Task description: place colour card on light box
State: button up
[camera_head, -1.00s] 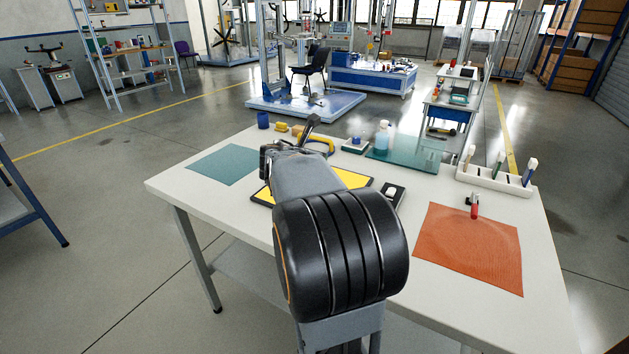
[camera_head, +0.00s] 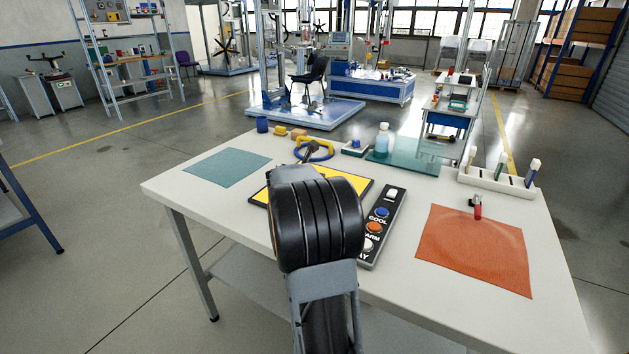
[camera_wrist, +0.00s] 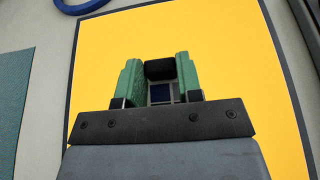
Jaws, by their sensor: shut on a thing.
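The light box is a flat yellow panel (camera_head: 348,180) in a black frame, lying on the white table. In the wrist view its yellow face (camera_wrist: 230,60) fills most of the picture behind my gripper (camera_wrist: 160,66). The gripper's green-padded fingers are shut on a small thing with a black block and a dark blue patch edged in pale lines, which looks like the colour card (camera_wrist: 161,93). Most of the card is hidden by the gripper body. I cannot tell whether it touches the yellow face. In the head view my arm hides the card and most of the gripper.
A button panel (camera_head: 383,222) lies right of the light box. An orange mat (camera_head: 470,255) with a red-handled tool is farther right, a teal mat (camera_head: 228,167) left. A yellow-and-blue looped thing (camera_head: 316,146), a bottle (camera_head: 382,138) and a marker rack (camera_head: 490,182) stand behind.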

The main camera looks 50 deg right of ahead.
jog(key=shift+f, duration=0.15)
jog(key=o, duration=0.9)
jog(key=shift+o, duration=0.2)
jog(key=shift+a+r, duration=0.2)
jog(key=shift+r, duration=0.15)
jog(key=p+v, duration=0.1)
jog(key=v, duration=1)
jog(key=shift+s+a+p, duration=0.2)
jog(key=shift+a+p, duration=0.1)
jog(key=shift+p, duration=0.05)
